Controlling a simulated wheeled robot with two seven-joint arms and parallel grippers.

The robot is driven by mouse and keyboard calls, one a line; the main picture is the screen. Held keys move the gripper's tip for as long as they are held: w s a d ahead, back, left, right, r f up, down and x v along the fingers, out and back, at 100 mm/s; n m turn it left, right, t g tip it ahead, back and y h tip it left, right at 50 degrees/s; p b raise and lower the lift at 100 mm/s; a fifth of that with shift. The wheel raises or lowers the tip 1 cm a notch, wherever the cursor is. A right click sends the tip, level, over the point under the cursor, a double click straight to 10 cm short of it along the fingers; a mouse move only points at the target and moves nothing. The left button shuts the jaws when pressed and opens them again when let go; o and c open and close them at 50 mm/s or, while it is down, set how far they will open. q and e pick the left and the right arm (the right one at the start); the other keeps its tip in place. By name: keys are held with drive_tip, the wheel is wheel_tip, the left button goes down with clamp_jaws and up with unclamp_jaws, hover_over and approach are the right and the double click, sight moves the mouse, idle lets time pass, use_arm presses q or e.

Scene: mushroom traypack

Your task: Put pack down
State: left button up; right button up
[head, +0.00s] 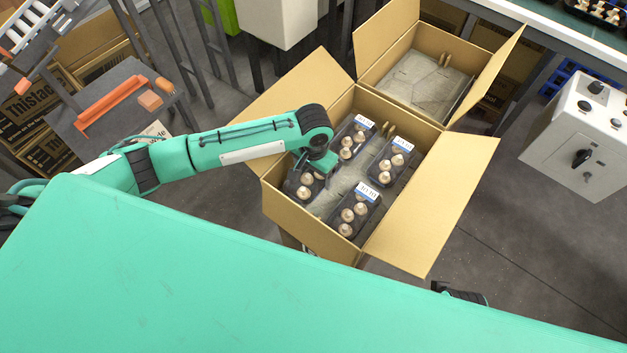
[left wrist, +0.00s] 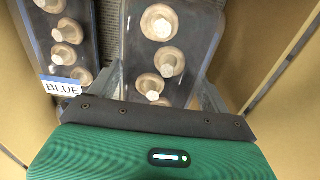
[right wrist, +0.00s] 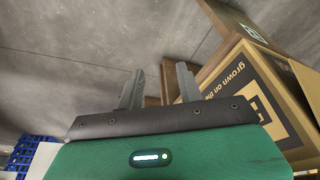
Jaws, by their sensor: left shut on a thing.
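My left gripper (head: 312,172) reaches down into the near open cardboard box (head: 283,207). It is shut on a dark clear-topped mushroom pack (head: 303,186) in the box's left corner. In the left wrist view the held pack (left wrist: 168,45) lies between the two grey fingers (left wrist: 163,88), with a row of pale mushrooms. I cannot tell whether its base touches the box floor. Three other packs lie in the box: one at the back (head: 352,138), one at the right (head: 392,160) and one at the front (head: 355,211). My right gripper (right wrist: 160,85) is open and empty, outside the box.
The box's middle floor is bare, and its flaps (head: 440,205) stand spread outward. A second open box (head: 425,80) behind holds no packs. A grey control box (head: 580,135) stands at the right. A printed carton (right wrist: 245,95) is near my right gripper.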

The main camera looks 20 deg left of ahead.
use_arm(q)
wheel_tip(320, 180, down, 4)
drive_tip(key=shift+f+b, duration=0.1)
drive_tip(key=shift+b, duration=0.3)
drive_tip(key=shift+f, duration=0.15)
use_arm(e)
drive_tip(key=shift+r, duration=0.95)
use_arm(q)
drive_tip(key=o, duration=0.9)
drive_tip(key=shift+o, duration=0.2)
use_arm(e)
drive_tip(key=shift+f, duration=0.25)
use_arm(q)
wheel_tip(320, 180, up, 2)
drive_tip(key=shift+r+p, duration=0.15)
drive_tip(key=shift+p, duration=0.15)
wheel_tip(320, 180, up, 10)
drive_tip(key=shift+f+p, duration=0.1)
drive_tip(key=shift+p, duration=0.7)
use_arm(e)
wheel_tip(320, 180, down, 4)
drive_tip(key=shift+s+f, duration=0.1)
